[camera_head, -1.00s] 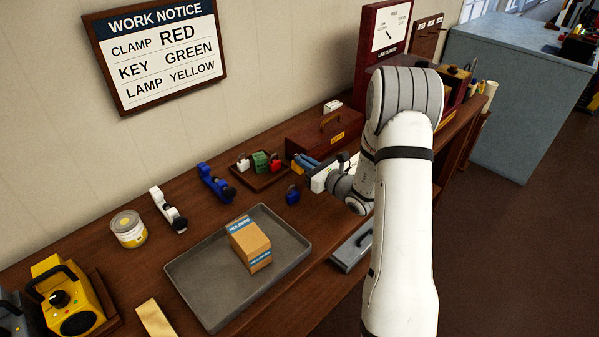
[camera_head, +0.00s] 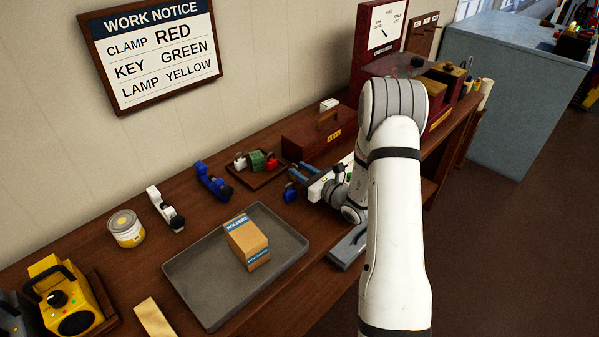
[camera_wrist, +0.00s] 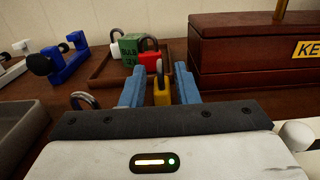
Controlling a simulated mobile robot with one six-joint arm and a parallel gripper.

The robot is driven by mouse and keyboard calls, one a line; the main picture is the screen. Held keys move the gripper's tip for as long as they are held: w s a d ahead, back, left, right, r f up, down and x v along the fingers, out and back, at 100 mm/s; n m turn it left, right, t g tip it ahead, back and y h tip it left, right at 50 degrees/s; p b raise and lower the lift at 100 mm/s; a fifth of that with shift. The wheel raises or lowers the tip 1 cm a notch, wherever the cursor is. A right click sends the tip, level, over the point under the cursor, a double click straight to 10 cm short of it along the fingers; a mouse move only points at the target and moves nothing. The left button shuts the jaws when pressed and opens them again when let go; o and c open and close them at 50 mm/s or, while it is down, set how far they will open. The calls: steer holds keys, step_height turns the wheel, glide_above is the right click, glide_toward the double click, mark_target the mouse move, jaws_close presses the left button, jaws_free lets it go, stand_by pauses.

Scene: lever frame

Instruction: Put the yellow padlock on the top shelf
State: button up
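The yellow padlock (camera_wrist: 161,92) stands between the two blue fingers of my gripper (camera_wrist: 160,84) in the wrist view. The fingers are apart, with a narrow gap showing on each side of its body. My gripper also shows in the head view (camera_head: 303,172), low over the bench and pointing toward the back. The yellow padlock cannot be made out there. I cannot tell which surface is the top shelf.
A red padlock (camera_wrist: 151,62) and a green block (camera_wrist: 130,46) sit in a small wooden tray (camera_wrist: 103,78) just behind. A wooden key box (camera_head: 317,140) stands right of it. A blue padlock (camera_head: 290,192) is left of my gripper. A grey tray (camera_head: 190,270) holds a carton (camera_head: 246,243).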

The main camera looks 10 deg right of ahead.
steer(key=shift+r, duration=0.15)
steer(key=b+v, duration=0.1)
steer(key=v, duration=1)
steer(key=shift+s+d+b, duration=0.25)
steer(key=shift+b, duration=0.1)
steer(key=s+a+r+n+g+y, duration=0.1)
steer(key=s+a+r+n+g, duration=0.4)
steer(key=s+a+n+g, duration=0.25)
steer(key=s+a+r+n+g+y, duration=0.2)
steer(key=s+a+r+n+g, duration=0.2)
steer(key=s+a+n+g, duration=0.4)
steer(key=s+d+r+n+t+h, duration=0.2)
steer(key=s+d+r+n+h, duration=0.2)
steer(key=s+d+n+h, duration=0.4)
steer(key=s+n+h, duration=0.1)
steer(key=n+h, duration=0.3)
steer(key=n, duration=0.1)
steer(key=shift+s+r, duration=0.2)
steer(key=shift+s, duration=0.15)
steer(key=shift+o, duration=0.4)
steer(key=shift+d+r+n+t+h, duration=0.2)
steer(key=shift+r+n+t+h, duration=0.25)
steer(key=shift+t, duration=0.2)
steer(key=shift+w, duration=0.1)
